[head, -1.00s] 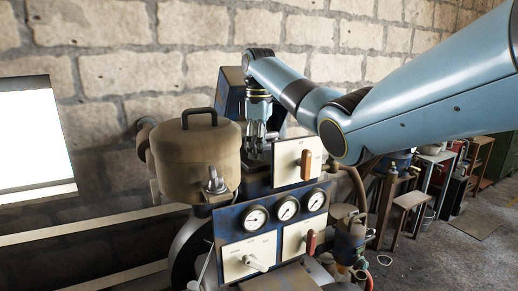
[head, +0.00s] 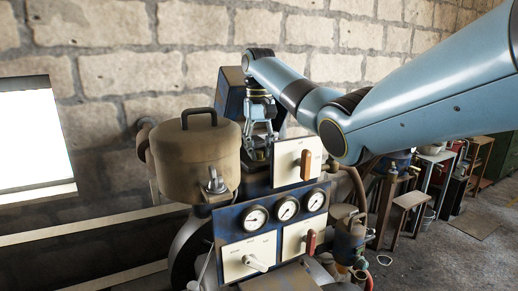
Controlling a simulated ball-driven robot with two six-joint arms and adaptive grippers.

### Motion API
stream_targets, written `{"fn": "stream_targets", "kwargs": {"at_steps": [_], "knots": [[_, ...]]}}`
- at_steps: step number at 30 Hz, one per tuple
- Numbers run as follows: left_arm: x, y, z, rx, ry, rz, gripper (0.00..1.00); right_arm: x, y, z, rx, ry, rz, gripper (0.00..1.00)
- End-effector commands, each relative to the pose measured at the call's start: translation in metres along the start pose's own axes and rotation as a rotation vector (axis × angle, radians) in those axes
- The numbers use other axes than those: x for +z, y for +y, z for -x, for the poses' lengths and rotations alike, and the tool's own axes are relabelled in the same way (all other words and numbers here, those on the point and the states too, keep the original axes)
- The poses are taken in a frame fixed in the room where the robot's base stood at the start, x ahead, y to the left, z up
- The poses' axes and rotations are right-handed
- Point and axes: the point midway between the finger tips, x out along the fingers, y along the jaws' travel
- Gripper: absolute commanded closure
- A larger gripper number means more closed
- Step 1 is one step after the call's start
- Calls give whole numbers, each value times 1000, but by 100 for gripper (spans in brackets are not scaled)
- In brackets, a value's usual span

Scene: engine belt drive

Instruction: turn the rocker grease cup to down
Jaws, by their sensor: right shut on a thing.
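My right gripper (head: 259,142) points down behind the white panel with the orange lever. It is shut on a small dark piece, which I take to be the rocker grease cup (head: 257,155). The fingers and the panel hide most of the cup, so I cannot tell which way it is turned. My left gripper is not in view.
A brown tank with a handle (head: 198,153) stands close to the left of the gripper. The white lever panel (head: 290,164) is close on the right. Below are a blue gauge panel (head: 271,231) and a white switch (head: 255,263). A stone wall is behind.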

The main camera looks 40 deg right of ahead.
Motion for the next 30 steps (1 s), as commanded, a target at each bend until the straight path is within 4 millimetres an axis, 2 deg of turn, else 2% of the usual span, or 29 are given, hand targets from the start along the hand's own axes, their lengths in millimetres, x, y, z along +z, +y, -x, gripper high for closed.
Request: {"fn": "stream_targets", "kwargs": {"at_steps": [15,30], "knots": [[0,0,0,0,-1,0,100,1,-1,-2,1,-6,-447,100],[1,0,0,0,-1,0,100,1,-1,-3,2,-6,-638,100]]}}
